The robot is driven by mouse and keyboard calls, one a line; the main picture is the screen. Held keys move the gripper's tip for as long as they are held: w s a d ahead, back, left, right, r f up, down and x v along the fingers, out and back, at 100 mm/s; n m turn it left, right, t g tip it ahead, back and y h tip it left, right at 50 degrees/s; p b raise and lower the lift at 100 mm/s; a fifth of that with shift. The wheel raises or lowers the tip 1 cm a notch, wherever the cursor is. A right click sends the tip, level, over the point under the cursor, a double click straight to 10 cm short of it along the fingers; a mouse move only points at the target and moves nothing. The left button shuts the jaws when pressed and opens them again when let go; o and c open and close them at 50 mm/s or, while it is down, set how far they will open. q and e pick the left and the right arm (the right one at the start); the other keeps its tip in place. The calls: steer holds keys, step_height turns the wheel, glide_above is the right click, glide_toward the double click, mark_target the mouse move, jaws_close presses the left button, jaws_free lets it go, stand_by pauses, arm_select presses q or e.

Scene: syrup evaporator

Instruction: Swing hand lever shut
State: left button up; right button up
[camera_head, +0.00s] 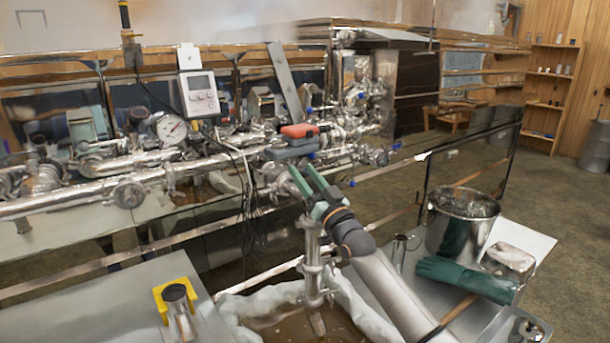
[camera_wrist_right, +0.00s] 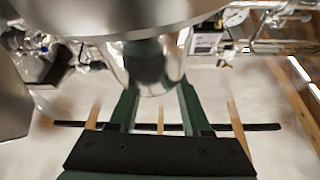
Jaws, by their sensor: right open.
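My right gripper (camera_head: 300,169) has two green fingers, spread apart and empty, pointing up and left at the pipework in the head view. Just beyond its tips are a red handle (camera_head: 299,130) and a grey-blue block (camera_head: 291,150) below it. A long flat grey bar (camera_head: 284,80) stands tilted above them. I cannot tell which of these is the hand lever. In the right wrist view the open fingers (camera_wrist_right: 158,90) reach toward a shiny rounded metal part (camera_wrist_right: 150,50), which hides their tips. Contact cannot be told. My left gripper is out of view.
Shiny pipes (camera_head: 100,165) with a dial gauge (camera_head: 172,129) and a white meter (camera_head: 199,94) run along the left. The floor at right is open.

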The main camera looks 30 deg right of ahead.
steer(key=shift+c, duration=0.2)
jaws_close()
stand_by(1.1)
